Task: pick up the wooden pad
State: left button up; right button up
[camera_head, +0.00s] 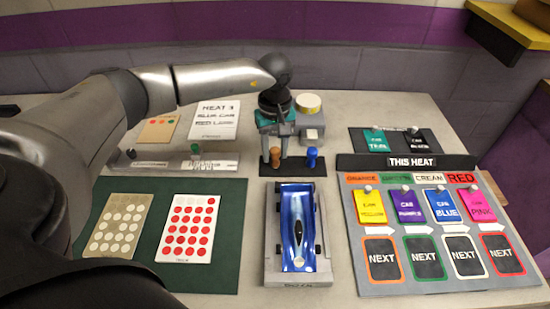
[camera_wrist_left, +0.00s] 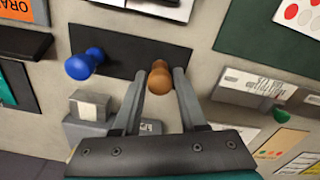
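The brown wooden piece (camera_head: 275,157), which looks like a small knobbed peg, stands on a dark mat (camera_head: 293,167) to the left of a blue peg (camera_head: 312,158). I take it as the wooden pad. My left gripper (camera_head: 277,148) reaches down just behind it. In the left wrist view the wooden piece (camera_wrist_left: 160,78) shows between the tips of my open left gripper (camera_wrist_left: 162,74), with small gaps at its sides. My right gripper is in neither view.
A grey box (camera_head: 313,136) and a round cream-topped piece (camera_head: 308,103) stand behind the blue peg. A blue car (camera_head: 298,230) sits on a track piece in front. A green peg (camera_head: 195,149) stands left. A card board (camera_head: 418,250) lies right.

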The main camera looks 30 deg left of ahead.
pick_arm(q)
grip_shut()
jog(key=shift+r, duration=0.15)
